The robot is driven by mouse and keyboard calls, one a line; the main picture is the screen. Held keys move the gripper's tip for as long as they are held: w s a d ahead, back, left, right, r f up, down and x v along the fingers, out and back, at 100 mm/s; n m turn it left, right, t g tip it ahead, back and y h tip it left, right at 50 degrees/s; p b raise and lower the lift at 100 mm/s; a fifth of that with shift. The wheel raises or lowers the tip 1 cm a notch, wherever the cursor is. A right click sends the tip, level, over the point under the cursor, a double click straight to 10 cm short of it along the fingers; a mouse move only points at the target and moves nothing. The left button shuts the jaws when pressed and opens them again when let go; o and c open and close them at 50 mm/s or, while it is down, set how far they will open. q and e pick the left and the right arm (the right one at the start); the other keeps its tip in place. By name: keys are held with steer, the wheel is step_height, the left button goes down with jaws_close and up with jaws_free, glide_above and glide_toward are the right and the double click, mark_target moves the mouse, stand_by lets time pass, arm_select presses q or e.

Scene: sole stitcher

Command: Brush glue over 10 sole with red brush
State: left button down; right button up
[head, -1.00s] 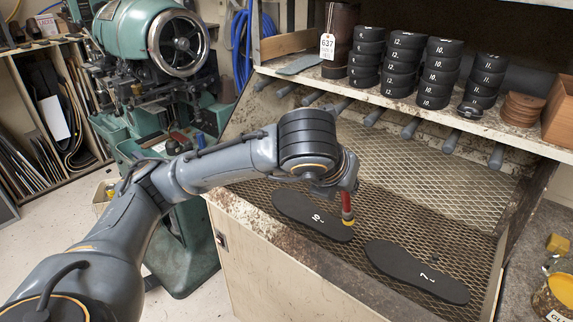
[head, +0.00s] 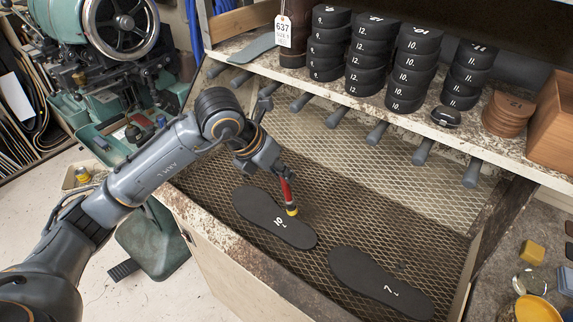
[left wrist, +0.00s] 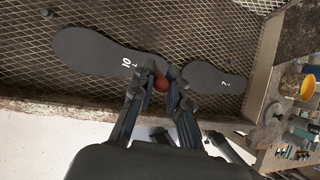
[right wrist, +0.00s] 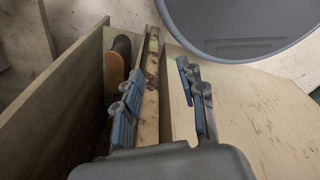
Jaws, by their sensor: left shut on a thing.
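The black 10 sole (head: 258,212) lies flat on the mesh bench, with white marks on it. It also shows in the left wrist view (left wrist: 88,52). A second black sole, marked 7 (head: 365,282), lies to its right. My left gripper (head: 277,168) is shut on the red brush (head: 286,192), which points down. The brush's yellow lower end is beside the far edge of the 10 sole; I cannot tell its height. In the left wrist view the brush's red end (left wrist: 160,84) is between the fingers. My right gripper (right wrist: 165,92) is open and empty.
A shelf (head: 470,140) behind the mesh holds stacked black heels (head: 410,65), with grey handles (head: 375,132) sticking out beneath. A yellow glue pot (head: 537,309) stands at the lower right. A green machine (head: 95,35) is at the left. Wooden panels (right wrist: 75,80) surround my right gripper.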

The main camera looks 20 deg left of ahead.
mark_target(286, 198)
steer(key=s+r+p, duration=0.1)
steer(key=s+r, duration=0.1)
steer(key=s, duration=0.2)
arm_select(q)
steer(key=f+b, duration=0.1)
steer(key=f, duration=0.1)
steer(key=f+m+g, duration=0.1)
steer(key=f, duration=0.1)
steer(key=s+d+f+m+b, duration=0.1)
steer(key=f, duration=0.1)
steer(key=shift+f+g+b, duration=0.35)
steer(key=shift+f+g, duration=0.05)
steer(key=shift+w+f, duration=0.25)
steer(key=shift+f, duration=0.05)
steer(key=w, duration=0.1)
steer(key=w+d+b, duration=0.1)
steer(key=w, duration=0.1)
steer(key=w+d, duration=0.1)
steer(key=shift+w+d+b, duration=0.2)
steer(key=shift+w+b, duration=0.05)
steer(key=shift+b, duration=0.15)
arm_select(e)
steer(key=f, duration=0.1)
steer(key=w+f, duration=0.1)
steer(key=f, duration=0.1)
steer(key=w+f, duration=0.1)
steer(key=shift+a+f, duration=0.2)
steer(key=shift+f, duration=0.15)
steer(key=shift+w, duration=0.15)
